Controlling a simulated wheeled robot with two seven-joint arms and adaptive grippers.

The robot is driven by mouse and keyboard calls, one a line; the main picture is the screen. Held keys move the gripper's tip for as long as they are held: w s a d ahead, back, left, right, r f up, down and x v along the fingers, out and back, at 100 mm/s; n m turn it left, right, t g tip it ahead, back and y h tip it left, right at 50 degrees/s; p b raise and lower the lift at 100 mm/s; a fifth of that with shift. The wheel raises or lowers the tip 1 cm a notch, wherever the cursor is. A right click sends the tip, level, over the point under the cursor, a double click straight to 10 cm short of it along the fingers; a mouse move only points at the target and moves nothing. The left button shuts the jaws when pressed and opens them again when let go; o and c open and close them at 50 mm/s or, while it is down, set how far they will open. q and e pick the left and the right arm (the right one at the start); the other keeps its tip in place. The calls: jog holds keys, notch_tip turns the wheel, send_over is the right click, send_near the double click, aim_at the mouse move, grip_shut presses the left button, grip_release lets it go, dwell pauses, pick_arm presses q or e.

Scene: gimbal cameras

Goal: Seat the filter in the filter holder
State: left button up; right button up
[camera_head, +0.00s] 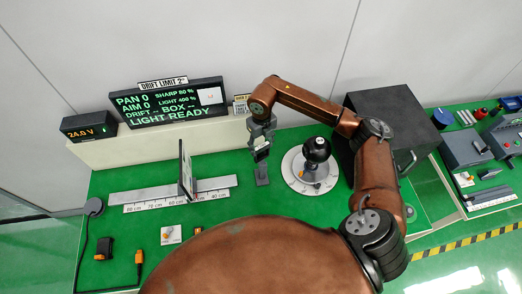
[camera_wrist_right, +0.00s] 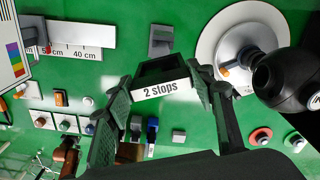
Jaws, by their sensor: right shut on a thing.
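My right gripper (camera_head: 261,133) hangs over the bench left of the round white dial. In the wrist view its two fingers (camera_wrist_right: 160,88) are shut on the sides of a dark square filter (camera_wrist_right: 161,89) labelled "2 stops". The filter shows only as a small dark piece at the fingertips in the head view. A grey upright piece with a flat base (camera_head: 262,177), likely the filter holder, stands just below the gripper. It also shows in the wrist view (camera_wrist_right: 161,40), apart from the filter in the picture. My left gripper is not in view.
A black camera-like ball (camera_head: 317,150) stands on a white dial (camera_head: 298,178) close to the right. A ruled rail (camera_head: 217,186) with an upright card (camera_head: 186,170) lies left. A large dark box (camera_head: 392,118) stands at the right. A display panel (camera_head: 168,103) is behind.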

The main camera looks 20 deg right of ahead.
aim_at(261, 151)
notch_tip(261, 151, down, 3)
jog(key=shift+s+f+p, duration=0.1)
jog(key=shift+p, duration=0.25)
jog(key=shift+f, duration=0.25)
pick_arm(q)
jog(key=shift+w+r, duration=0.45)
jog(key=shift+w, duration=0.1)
pick_arm(e)
jog(key=shift+f, duration=0.2)
jog(key=o, duration=1.1)
jog(key=shift+r, duration=0.1)
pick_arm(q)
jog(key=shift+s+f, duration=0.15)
pick_arm(e)
jog(key=shift+r, duration=0.1)
